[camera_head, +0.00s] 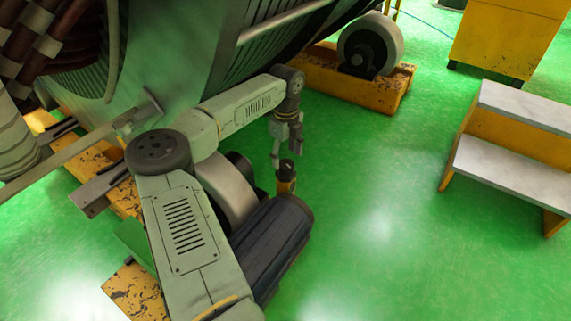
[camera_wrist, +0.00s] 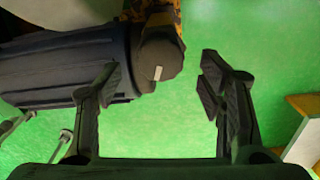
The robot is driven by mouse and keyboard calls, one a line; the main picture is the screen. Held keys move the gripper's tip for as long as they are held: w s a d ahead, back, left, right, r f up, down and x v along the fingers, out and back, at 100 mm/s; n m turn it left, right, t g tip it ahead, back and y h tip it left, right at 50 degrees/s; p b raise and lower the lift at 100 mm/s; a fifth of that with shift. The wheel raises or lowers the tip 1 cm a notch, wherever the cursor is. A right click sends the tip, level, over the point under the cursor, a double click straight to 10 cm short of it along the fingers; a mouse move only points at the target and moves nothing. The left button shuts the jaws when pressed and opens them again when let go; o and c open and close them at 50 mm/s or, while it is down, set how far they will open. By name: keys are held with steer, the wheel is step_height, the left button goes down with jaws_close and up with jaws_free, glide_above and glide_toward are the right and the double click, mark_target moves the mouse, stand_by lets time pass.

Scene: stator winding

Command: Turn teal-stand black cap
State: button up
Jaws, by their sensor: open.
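A dark cap (camera_head: 287,167) tops a small yellow post beside a dark blue ribbed motor in the head view; I see no clearly teal stand under it. In the wrist view the dark cap (camera_wrist: 160,68) shows a short white mark and has worn yellow metal behind it. My gripper (camera_head: 286,150) hangs pointing down just above the cap in the head view. In the wrist view its two fingers stand wide apart, with the cap between them toward the upper part of the gap. The gripper is open and holds nothing. Whether a finger touches the cap cannot be told.
The dark blue motor (camera_head: 272,242) lies close beside the cap, and its ribbed body (camera_wrist: 62,72) reaches near the left finger. A roller wheel (camera_head: 370,45) on a yellow base is behind. A step stool (camera_head: 515,165) stands right. Green floor between is clear.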

mark_target(286, 164)
steer(key=shift+f, duration=2.2)
steer(key=c, duration=1.1)
steer(key=shift+c, duration=0.2)
steer(key=m+p, duration=0.1)
steer(key=m, duration=0.1)
steer(key=shift+r+m, duration=0.1)
steer(key=shift+m, duration=0.3)
steer(key=m, duration=0.3)
steer(key=shift+m+p, duration=0.3)
steer(key=shift+p, duration=0.05)
steer(key=m+p, duration=0.1)
steer(key=m, duration=0.5)
steer(key=shift+m, duration=0.4)
